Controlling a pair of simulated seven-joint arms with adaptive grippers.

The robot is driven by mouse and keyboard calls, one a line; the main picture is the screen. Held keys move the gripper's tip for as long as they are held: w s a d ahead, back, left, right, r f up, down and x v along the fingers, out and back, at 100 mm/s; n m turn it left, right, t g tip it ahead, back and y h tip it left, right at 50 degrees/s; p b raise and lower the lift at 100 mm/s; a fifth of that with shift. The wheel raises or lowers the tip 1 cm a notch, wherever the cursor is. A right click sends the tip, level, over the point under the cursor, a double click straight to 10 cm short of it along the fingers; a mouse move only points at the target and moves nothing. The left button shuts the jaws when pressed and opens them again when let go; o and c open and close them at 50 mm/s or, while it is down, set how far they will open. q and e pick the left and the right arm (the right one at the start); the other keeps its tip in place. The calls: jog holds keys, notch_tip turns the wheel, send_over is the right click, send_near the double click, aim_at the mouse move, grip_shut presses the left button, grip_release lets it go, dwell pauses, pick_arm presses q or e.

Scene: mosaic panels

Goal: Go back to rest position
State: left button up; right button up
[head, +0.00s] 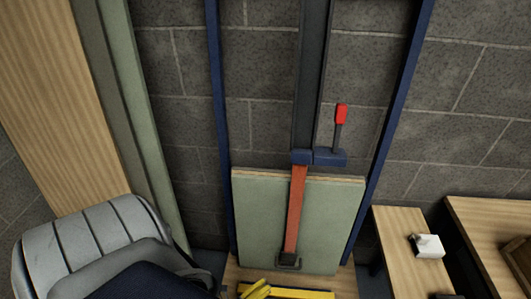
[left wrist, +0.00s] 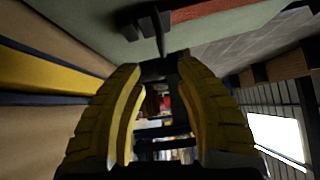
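My left gripper (head: 256,289) shows at the bottom of the head view as yellow fingers, just left of and below a black bracket (head: 289,263) at the foot of a red bar (head: 296,210). In the left wrist view, the yellow fingers (left wrist: 160,72) stand apart with a gap between them. The black bracket (left wrist: 150,24) lies just beyond their tips, and a dark piece shows near the tips; I cannot tell if they touch it. My right gripper is not in view.
A green panel (head: 335,220) stands between blue posts (head: 218,110) against a grey block wall (head: 470,80). A red-handled clamp (head: 341,115) is above it. A wooden table (head: 403,230) at right carries a small white object (head: 428,247). A tall wooden board (head: 55,90) is at left.

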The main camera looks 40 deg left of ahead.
aim_at(287, 268)
pick_arm(q)
jog(key=w, duration=0.4)
jog(key=w+d, duration=0.1)
jog(key=w, duration=0.3)
jog(key=w+d, duration=0.1)
jog(key=w, duration=0.2)
jog(key=shift+w+r, duration=0.3)
jog(key=shift+w, duration=0.1)
jog(key=shift+s+a, duration=0.1)
